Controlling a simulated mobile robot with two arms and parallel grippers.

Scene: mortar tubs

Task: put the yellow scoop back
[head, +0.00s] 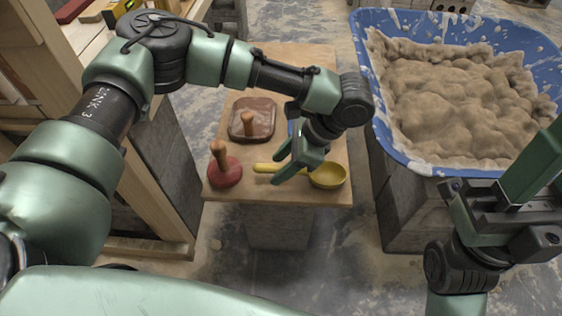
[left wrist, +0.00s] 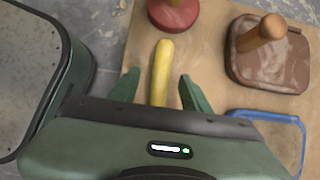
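The yellow scoop (head: 328,177) lies on the wooden table top near its front edge, its bowl to the right and its handle to the left. My left gripper (head: 279,167) is over the handle. In the left wrist view the open fingers (left wrist: 160,93) stand on either side of the yellow handle (left wrist: 163,70), with gaps on both sides. Whether the fingertips are down at handle height I cannot tell. The bowl is hidden there by the gripper body. A blue outline (left wrist: 270,115) shows on the table; the arm mostly hides it in the head view. My right gripper (head: 505,205) is at the right edge.
A red round tool with a wooden handle (head: 225,172) stands left of the scoop. A brown square tool with a wooden knob (head: 252,119) stands behind it. A blue tub (head: 430,170) of mortar stands on blocks at right. Wooden framing (head: 160,215) is at left.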

